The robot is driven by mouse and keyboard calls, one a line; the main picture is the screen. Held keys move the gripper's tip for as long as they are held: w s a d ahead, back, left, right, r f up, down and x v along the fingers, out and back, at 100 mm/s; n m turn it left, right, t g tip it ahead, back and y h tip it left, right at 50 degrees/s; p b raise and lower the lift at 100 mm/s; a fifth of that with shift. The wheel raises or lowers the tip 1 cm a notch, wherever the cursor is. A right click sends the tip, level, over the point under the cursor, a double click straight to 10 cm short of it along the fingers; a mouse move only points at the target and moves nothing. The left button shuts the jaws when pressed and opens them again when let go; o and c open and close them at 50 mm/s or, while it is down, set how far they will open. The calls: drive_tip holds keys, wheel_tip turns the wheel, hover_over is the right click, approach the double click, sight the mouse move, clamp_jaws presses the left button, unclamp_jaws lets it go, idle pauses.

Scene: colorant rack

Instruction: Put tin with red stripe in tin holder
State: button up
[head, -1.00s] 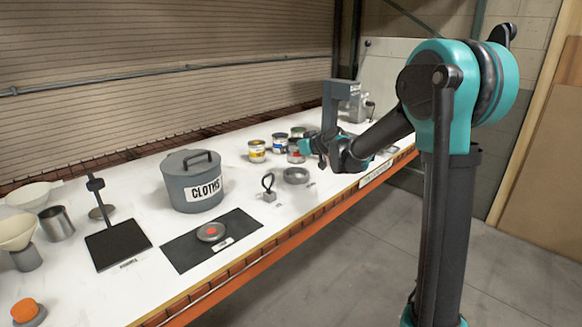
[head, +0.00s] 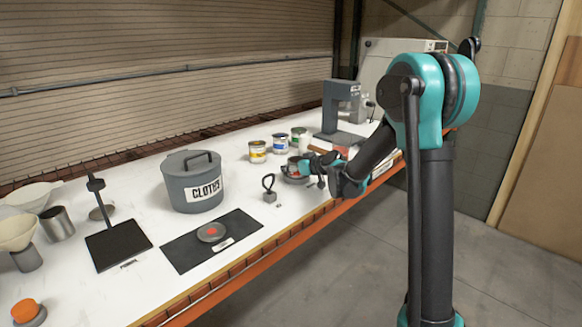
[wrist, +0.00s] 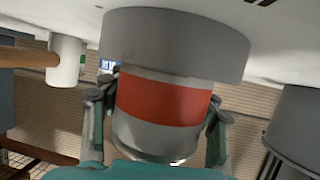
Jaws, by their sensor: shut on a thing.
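The tin with the red stripe (wrist: 165,98) is between the two fingers of my gripper (wrist: 158,115) in the wrist view, where the scene appears upside down. In the head view the tin (head: 294,162) is small and partly covered by my gripper (head: 308,167). The tin holder (wrist: 175,42), a low, wide grey ring on the white table, hides the tin's lower end. The tin appears upright and lined up with the ring, its lower end apparently inside. I cannot see whether it touches the bottom. The holder also shows beneath the tin in the head view (head: 293,179).
Yellow (head: 257,151), blue (head: 280,143) and green (head: 299,137) striped tins stand behind. A grey pot marked CLOTHS (head: 192,184) is left, and a small weight with a loop handle (head: 269,195) stands near the holder. A grey machine (head: 342,108) is at the back right.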

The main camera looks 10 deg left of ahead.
drive_tip(key=o, duration=1.5)
drive_tip(key=v, duration=1.2)
drive_tip(key=shift+r, duration=0.1)
drive_tip(key=s+d+f+m+g+h, duration=0.1)
drive_tip(key=s+d+f+m+h, duration=0.2)
drive_tip(key=s+d+f, duration=0.3)
drive_tip(key=s+d+f+m+g+h, duration=0.2)
drive_tip(key=s+d+f, duration=0.4)
drive_tip(key=s, duration=0.9)
drive_tip(key=s+d+f+m+g+h, duration=0.2)
drive_tip(key=s+d+f+m+h, duration=0.2)
drive_tip(key=s+d, duration=0.6)
drive_tip(key=shift+s+d+f+h, duration=0.15)
drive_tip(key=shift+d+f, duration=0.15)
drive_tip(key=shift+f, duration=0.2)
drive_tip(key=shift+s+d+f+h, duration=0.15)
drive_tip(key=shift+d+f, duration=0.1)
drive_tip(key=shift+f, duration=0.2)
